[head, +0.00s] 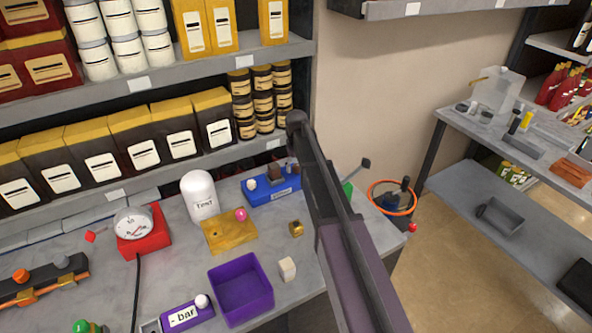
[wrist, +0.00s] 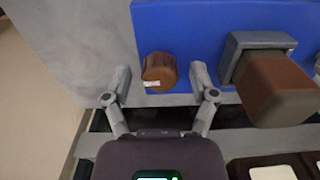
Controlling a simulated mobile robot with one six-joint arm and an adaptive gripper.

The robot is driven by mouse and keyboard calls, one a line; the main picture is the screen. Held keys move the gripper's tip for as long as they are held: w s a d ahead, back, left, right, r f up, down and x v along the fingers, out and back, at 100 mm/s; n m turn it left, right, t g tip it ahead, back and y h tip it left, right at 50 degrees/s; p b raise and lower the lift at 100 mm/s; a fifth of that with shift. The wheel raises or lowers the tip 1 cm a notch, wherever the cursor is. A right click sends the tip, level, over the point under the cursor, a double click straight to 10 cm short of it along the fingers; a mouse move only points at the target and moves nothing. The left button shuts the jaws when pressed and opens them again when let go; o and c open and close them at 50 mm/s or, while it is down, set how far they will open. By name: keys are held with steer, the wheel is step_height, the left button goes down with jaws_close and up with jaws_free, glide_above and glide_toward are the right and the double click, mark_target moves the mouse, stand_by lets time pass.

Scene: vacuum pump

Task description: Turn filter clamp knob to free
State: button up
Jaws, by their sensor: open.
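In the wrist view a small brown round knob (wrist: 158,68) with a white mark on its rim stands at the edge of a blue base (wrist: 185,20). My gripper (wrist: 159,78) is open, with one finger to each side of the knob and a visible gap on both sides. How deep the fingertips reach relative to the knob is unclear. In the head view the blue base (head: 262,193) lies on the back of the bench. My gripper cannot be made out there, and my arm passes in front of that area.
A brown block in a grey holder (wrist: 275,85) stands right of the knob in the wrist view. On the bench are a white cylinder (head: 199,193), a yellow plate (head: 230,238), a purple bin (head: 263,299) and a red gauge (head: 151,242). Loaded shelves (head: 190,72) rise behind.

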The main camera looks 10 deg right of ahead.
stand_by(0.3)
jaws_close()
steer(key=shift+m, duration=0.5)
steer(key=m, duration=1.6)
steer(key=shift+s+m, duration=0.1)
steer(key=shift+m, duration=0.3)
